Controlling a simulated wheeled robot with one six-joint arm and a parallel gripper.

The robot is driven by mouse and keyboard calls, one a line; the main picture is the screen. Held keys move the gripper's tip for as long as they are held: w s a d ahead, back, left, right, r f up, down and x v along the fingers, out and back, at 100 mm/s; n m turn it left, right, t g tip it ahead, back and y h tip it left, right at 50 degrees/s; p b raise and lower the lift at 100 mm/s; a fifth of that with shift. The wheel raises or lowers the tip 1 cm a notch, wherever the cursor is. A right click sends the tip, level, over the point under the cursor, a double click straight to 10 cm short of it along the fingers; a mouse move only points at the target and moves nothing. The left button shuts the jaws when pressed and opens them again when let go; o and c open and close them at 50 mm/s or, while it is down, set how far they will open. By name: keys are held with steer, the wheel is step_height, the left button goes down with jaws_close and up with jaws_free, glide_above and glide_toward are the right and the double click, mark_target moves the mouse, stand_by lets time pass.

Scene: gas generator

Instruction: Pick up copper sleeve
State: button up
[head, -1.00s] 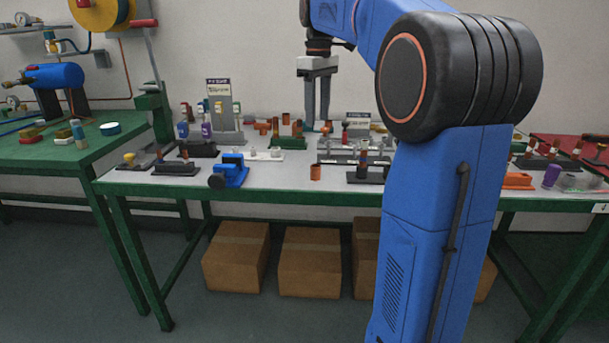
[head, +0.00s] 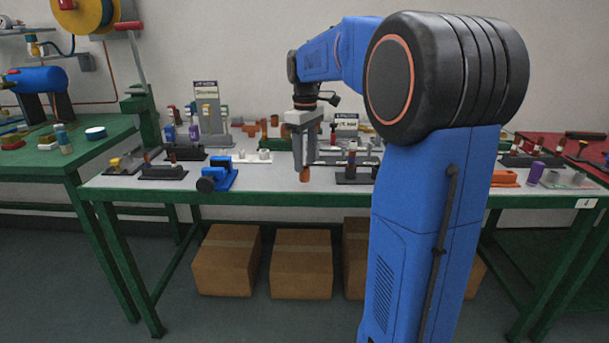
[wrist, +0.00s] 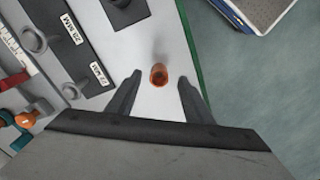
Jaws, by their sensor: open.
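The copper sleeve (head: 304,175) stands upright near the front edge of the bench. In the wrist view the copper sleeve (wrist: 158,75) is a small orange-brown tube seen from above, with its dark open end facing me. My gripper (head: 304,158) is above it, pointing down. In the wrist view my gripper (wrist: 158,84) is open, with one finger on each side of the sleeve and a gap on both sides. I cannot tell how far the fingertips are above the bench.
The green bench edge (wrist: 190,48) is close on the right. A blue clamp (head: 222,172) is left of the sleeve in the head view. Cardboard boxes (head: 301,265) stand below.

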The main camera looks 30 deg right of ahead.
mark_target(305, 167)
steer(key=shift+w+f, duration=0.1)
steer(key=shift+f, duration=1.85)
steer(key=shift+c, duration=0.4)
steer(key=c, duration=0.9)
steer(key=shift+r, duration=0.15)
